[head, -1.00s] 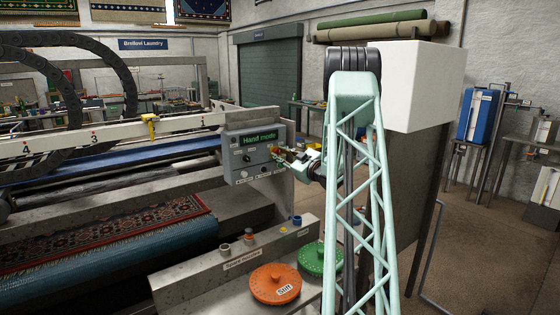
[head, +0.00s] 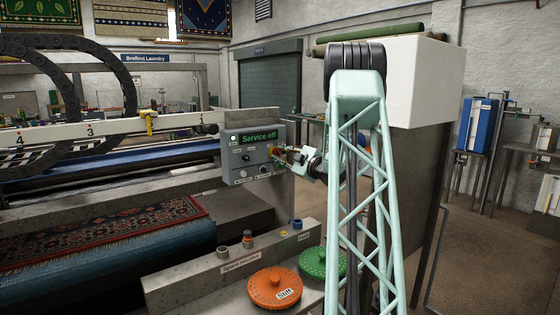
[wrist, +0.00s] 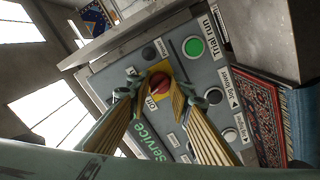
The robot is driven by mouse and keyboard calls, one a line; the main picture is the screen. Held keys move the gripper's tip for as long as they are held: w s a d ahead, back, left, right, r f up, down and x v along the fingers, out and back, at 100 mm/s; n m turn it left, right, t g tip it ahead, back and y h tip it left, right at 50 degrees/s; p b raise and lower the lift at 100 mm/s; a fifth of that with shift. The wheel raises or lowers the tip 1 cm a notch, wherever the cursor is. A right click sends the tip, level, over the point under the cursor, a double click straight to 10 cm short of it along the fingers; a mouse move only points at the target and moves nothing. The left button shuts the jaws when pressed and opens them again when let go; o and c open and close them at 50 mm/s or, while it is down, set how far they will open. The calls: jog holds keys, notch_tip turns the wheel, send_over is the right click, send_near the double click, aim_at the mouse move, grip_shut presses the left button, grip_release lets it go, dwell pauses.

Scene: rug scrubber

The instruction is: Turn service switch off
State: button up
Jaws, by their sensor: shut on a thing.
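The service switch is a red knob on a yellow plate, at the right side of the grey control box (head: 240,165). In the wrist view the switch (wrist: 157,82) sits between my fingertips, with "Off" lettered beside it. In the head view the yellow of the switch (head: 276,151) shows just left of my gripper (head: 284,154). My gripper (wrist: 157,92) is shut on the knob, a finger on each side, partly hiding it.
A green "Trial run" button (wrist: 193,46) and several dark knobs share the panel. Below stand a ledge with small pegs, an orange disc (head: 275,287) and a green disc (head: 318,262). A patterned rug (head: 120,235) lies left of the box.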

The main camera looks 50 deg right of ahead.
jog(key=shift+f+n+b, duration=0.15)
jog(key=shift+n+b, duration=1.25)
jog(key=shift+b, duration=0.2)
jog(key=shift+n+b, duration=0.5)
jog(key=shift+n, duration=0.5)
jog(key=o, duration=0.8)
jog(key=shift+o, duration=0.2)
jog(key=shift+s+r, duration=0.15)
jog(key=shift+r, duration=0.05)
jog(key=v, duration=1.1)
jog(key=shift+s+a, duration=0.2)
jog(key=shift+s, duration=0.1)
